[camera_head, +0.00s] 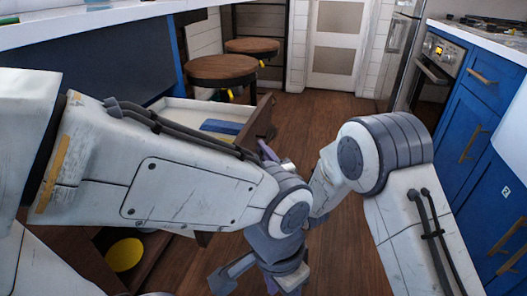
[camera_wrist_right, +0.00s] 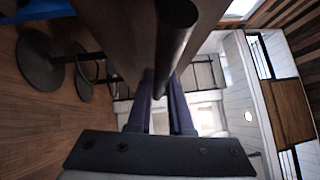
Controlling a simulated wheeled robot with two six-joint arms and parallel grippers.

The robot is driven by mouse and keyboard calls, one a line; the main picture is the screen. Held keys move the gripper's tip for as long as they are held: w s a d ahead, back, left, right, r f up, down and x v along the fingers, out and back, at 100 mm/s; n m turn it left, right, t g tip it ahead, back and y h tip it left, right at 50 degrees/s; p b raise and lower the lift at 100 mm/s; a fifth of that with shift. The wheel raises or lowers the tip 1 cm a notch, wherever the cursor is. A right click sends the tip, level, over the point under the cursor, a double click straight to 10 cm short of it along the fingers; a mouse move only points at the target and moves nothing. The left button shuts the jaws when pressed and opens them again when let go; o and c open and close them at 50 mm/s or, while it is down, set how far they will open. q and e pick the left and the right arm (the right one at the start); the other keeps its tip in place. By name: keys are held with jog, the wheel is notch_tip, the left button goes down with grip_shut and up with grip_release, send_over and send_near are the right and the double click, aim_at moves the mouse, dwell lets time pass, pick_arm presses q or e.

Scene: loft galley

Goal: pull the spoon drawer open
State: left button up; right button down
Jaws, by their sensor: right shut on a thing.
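The drawer (camera_head: 262,120) under the counter at left stands pulled out, with a pale inside and a brown front. A blue item lies in it; I see no spoon. My right gripper (camera_head: 270,152) is at the drawer front, partly hidden behind my left arm. In the right wrist view my right gripper (camera_wrist_right: 160,108) is shut on the dark bar handle (camera_wrist_right: 176,40) of the brown front. My left gripper (camera_head: 255,277) hangs low in front of the drawer, apart from it; its fingertips are not clear.
A yellow round thing (camera_head: 124,255) sits in an open lower compartment at left. Two round brown stools (camera_head: 222,68) stand behind the drawer. Blue cabinets (camera_head: 462,135) and an oven (camera_head: 437,68) line the right side. The wooden floor between is clear.

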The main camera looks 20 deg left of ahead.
jog(key=c, duration=0.8)
grip_release()
jog(key=shift+s+f, duration=0.1)
jog(key=shift+c, duration=0.2)
jog(key=p+v, duration=0.2)
jog(key=v, duration=0.8)
jog(key=shift+d, duration=0.2)
jog(key=shift+s, duration=0.1)
